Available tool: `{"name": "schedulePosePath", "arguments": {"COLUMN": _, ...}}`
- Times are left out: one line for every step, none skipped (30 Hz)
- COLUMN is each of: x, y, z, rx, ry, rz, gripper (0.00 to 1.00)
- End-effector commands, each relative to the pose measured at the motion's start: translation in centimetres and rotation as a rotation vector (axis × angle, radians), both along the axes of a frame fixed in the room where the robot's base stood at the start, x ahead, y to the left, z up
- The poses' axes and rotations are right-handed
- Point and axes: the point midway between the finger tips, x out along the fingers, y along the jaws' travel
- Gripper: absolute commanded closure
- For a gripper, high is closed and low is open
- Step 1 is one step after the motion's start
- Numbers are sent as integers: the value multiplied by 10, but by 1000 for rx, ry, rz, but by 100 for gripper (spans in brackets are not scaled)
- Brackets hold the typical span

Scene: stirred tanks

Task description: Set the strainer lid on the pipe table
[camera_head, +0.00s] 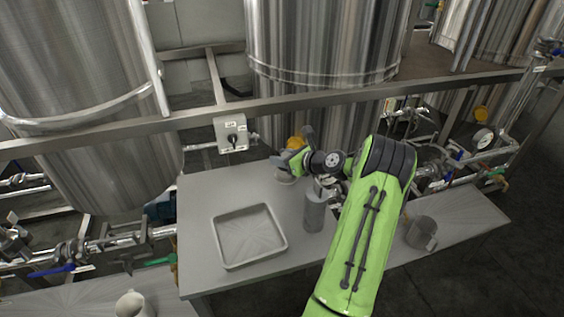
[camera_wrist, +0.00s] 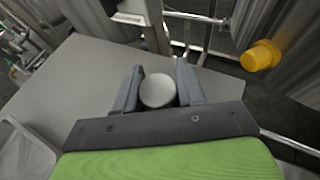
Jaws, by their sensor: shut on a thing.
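The strainer lid (camera_wrist: 157,90), a pale round piece, sits between the two fingers of my gripper (camera_wrist: 160,72) in the wrist view. In the head view my gripper (camera_head: 287,164) is over the back right part of the grey pipe table (camera_head: 207,190). A pale rounded edge of the lid (camera_head: 284,179) shows just below the fingers, at or close above the tabletop; I cannot tell if it touches. A grey upright cylinder (camera_head: 315,212), perhaps the strainer body, stands nearer the front, left of my arm.
A square grey tray (camera_head: 248,264) lies on the table's front left. A metal mug (camera_head: 421,233) stands on the right surface, a pale cup (camera_head: 132,305) at lower left. A steel rail and switch box (camera_head: 232,132) run behind. A yellow cap (camera_wrist: 261,55) is off the table.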

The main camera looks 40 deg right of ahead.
Motion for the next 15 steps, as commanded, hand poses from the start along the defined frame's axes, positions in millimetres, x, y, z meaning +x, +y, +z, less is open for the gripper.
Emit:
{"name": "schedulePosePath", "arguments": {"x": 0, "y": 0, "z": 1, "rx": -2, "ry": -1, "rz": 1, "gripper": 100}}
{"name": "schedulePosePath", "arguments": {"x": 0, "y": 0, "z": 2, "rx": -2, "ry": -1, "rz": 1, "gripper": 100}}
{"name": "schedulePosePath", "arguments": {"x": 0, "y": 0, "z": 2, "rx": -2, "ry": -1, "rz": 1, "gripper": 100}}
{"name": "schedulePosePath", "arguments": {"x": 0, "y": 0, "z": 2, "rx": -2, "ry": -1, "rz": 1, "gripper": 100}}
{"name": "schedulePosePath", "arguments": {"x": 0, "y": 0, "z": 2, "rx": -2, "ry": -1, "rz": 1, "gripper": 100}}
{"name": "schedulePosePath", "arguments": {"x": 0, "y": 0, "z": 2, "rx": -2, "ry": -1, "rz": 1, "gripper": 100}}
{"name": "schedulePosePath", "arguments": {"x": 0, "y": 0, "z": 1, "rx": -1, "ry": -1, "rz": 0, "gripper": 100}}
{"name": "schedulePosePath", "arguments": {"x": 0, "y": 0, "z": 0, "rx": -1, "ry": -1, "rz": 0, "gripper": 100}}
{"name": "schedulePosePath", "arguments": {"x": 0, "y": 0, "z": -1, "rx": 0, "ry": 1, "rz": 0, "gripper": 57}}
{"name": "schedulePosePath", "arguments": {"x": 0, "y": 0, "z": 0, "rx": 0, "ry": 1, "rz": 0, "gripper": 52}}
{"name": "schedulePosePath", "arguments": {"x": 0, "y": 0, "z": 0, "rx": 0, "ry": 1, "rz": 0, "gripper": 47}}
{"name": "schedulePosePath", "arguments": {"x": 0, "y": 0, "z": 0, "rx": 0, "ry": 1, "rz": 0, "gripper": 41}}
{"name": "schedulePosePath", "arguments": {"x": 0, "y": 0, "z": 0, "rx": 0, "ry": 1, "rz": 0, "gripper": 37}}
{"name": "schedulePosePath", "arguments": {"x": 0, "y": 0, "z": 0, "rx": 0, "ry": 1, "rz": 0, "gripper": 36}}
{"name": "schedulePosePath", "arguments": {"x": 0, "y": 0, "z": 0, "rx": 0, "ry": 1, "rz": 0, "gripper": 36}}
